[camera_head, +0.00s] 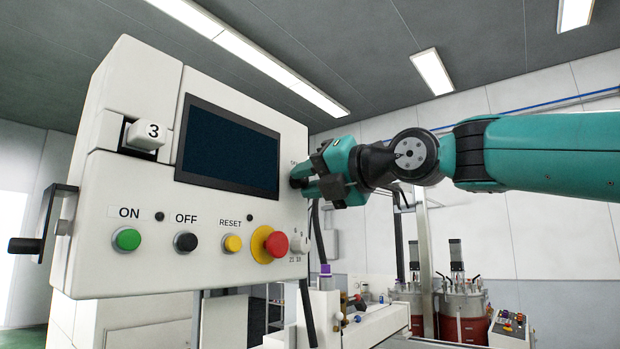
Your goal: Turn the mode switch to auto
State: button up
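The white control panel (165,255) stands at the left, with a dark screen and a row of buttons. My gripper (303,177) is at the panel's upper right edge, beside the screen, with its fingertips close to or touching the panel face. Partly cut-off lettering shows just above the fingertips. A switch at that spot is mostly or wholly covered by the gripper, so I cannot make out the mode switch or its setting. I cannot tell whether the fingers are closed on it. A small white knob (299,243) with tiny marks sits lower, at the panel's right edge.
A green ON button (127,239), black OFF button (186,242), yellow RESET button (233,243) and red emergency knob (276,244) line the panel's lower face. A black-handled crank (25,245) juts out left. Red-based machines (462,328) stand behind at right.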

jog(key=shift+c, duration=0.9)
jog(key=shift+m, duration=0.3)
jog(key=shift+f+m+b, duration=0.1)
jog(key=shift+m+b, duration=0.4)
jog(key=shift+b, duration=0.15)
jog(key=m+b, duration=0.1)
jog(key=m, duration=0.2)
jog(key=shift+b, duration=0.3)
jog(key=m+b, duration=0.1)
jog(key=m, duration=1.2)
jog(key=shift+m, duration=0.3)
